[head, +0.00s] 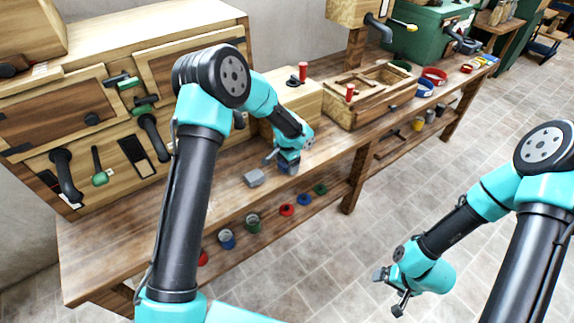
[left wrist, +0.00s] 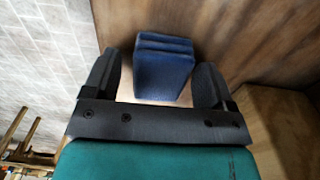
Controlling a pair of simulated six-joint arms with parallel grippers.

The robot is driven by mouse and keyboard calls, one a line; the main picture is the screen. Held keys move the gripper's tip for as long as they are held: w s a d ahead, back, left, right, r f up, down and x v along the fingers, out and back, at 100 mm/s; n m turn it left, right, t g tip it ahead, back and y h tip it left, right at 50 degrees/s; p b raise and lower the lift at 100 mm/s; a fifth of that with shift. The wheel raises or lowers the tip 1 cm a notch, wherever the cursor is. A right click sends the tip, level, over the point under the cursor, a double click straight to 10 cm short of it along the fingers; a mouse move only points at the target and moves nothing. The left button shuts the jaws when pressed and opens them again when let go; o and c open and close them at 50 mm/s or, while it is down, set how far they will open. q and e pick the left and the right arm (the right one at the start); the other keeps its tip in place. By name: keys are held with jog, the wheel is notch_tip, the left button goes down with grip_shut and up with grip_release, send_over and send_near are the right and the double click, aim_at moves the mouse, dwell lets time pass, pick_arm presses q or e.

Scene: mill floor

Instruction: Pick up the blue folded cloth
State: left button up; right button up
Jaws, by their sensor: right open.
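The blue folded cloth (left wrist: 163,68) lies on the wooden workbench, stacked in layers, in the left wrist view. My left gripper (left wrist: 158,80) is open, with one finger on each side of the cloth and visible gaps on both sides. In the head view my left gripper (head: 283,160) is low over the bench and mostly covers the cloth; a small blue patch of the cloth (head: 289,169) shows beneath it. My right gripper (head: 390,291) is open and empty over the tiled floor at the right.
A small grey block (head: 254,178) lies on the bench left of my left gripper. A wooden box (head: 290,103) stands just behind it. A tool cabinet (head: 110,110) backs the bench. Several cans and rings sit on the lower shelf (head: 290,215). The bench front left is clear.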

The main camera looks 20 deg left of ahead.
pick_arm(q)
jog(key=c, duration=0.9)
jog(key=shift+r, duration=0.15)
jog(key=shift+r, duration=0.2)
jog(key=shift+s+d+r, duration=0.1)
jog(key=shift+s+r, duration=0.1)
jog(key=shift+r, duration=0.55)
jog(key=shift+s+r, duration=0.2)
jog(key=shift+r, duration=0.55)
jog(key=s+d, duration=0.1)
jog(key=s, duration=0.4)
jog(key=s+d+r, duration=0.1)
jog(key=s, duration=0.3)
jog(key=s+d, duration=0.2)
jog(key=s, duration=0.3)
jog(key=shift+s+d+r, duration=0.1)
jog(key=shift+s+r, duration=0.05)
jog(key=shift+s, duration=0.15)
jog(key=shift+o, duration=1.3)
jog(key=shift+c, duration=0.9)
